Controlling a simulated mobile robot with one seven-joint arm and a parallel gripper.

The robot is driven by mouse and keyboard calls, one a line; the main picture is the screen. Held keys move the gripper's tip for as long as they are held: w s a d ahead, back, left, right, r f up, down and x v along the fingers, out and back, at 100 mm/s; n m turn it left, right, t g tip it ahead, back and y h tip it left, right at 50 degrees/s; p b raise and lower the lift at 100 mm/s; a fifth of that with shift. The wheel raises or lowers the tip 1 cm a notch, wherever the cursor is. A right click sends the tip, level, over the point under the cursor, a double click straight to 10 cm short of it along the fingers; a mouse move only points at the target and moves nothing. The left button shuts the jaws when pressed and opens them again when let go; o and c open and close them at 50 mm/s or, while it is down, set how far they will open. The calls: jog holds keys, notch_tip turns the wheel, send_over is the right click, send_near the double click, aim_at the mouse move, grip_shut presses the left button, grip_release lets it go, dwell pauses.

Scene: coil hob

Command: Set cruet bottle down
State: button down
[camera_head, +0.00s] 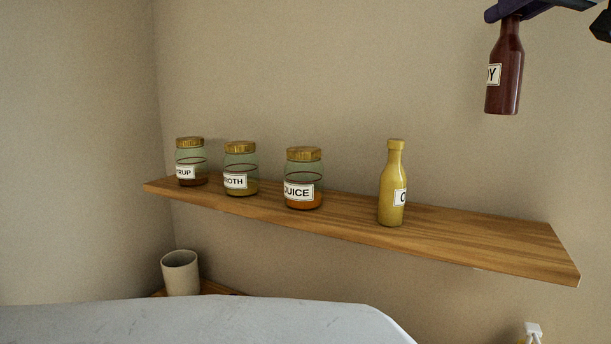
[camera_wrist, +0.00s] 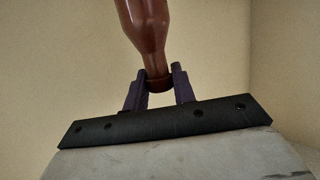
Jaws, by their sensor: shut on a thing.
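A dark red-brown cruet bottle (camera_head: 507,75) hangs upright in the air at the upper right of the head view, above the right part of the shelf. Its white label shows only the end of a word, "Y". My gripper (camera_head: 510,14) is shut on the bottle's neck from above, partly cut off by the top edge. In the wrist view my gripper (camera_wrist: 160,80) has its two purple fingers on either side of the neck of the bottle (camera_wrist: 147,25). A wooden shelf (camera_head: 480,238) runs along the wall, well below the bottle.
A yellow bottle (camera_head: 392,188) stands on the shelf, right of its middle. Three lidded jars, SYRUP-like (camera_head: 190,163), BROTH-like (camera_head: 240,170) and JUICE (camera_head: 304,180), stand to its left. The shelf's right end is bare. A pale cup (camera_head: 181,273) stands lower left.

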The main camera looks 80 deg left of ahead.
jog(key=shift+a+r, duration=0.15)
notch_tip(320, 180, down, 20)
dwell(0.8)
jog(key=c, duration=1.6)
grip_release()
jog(key=shift+f, duration=0.25)
jog(key=o, duration=0.5)
jog(key=shift+c, duration=0.2)
jog(key=shift+r, duration=0.1)
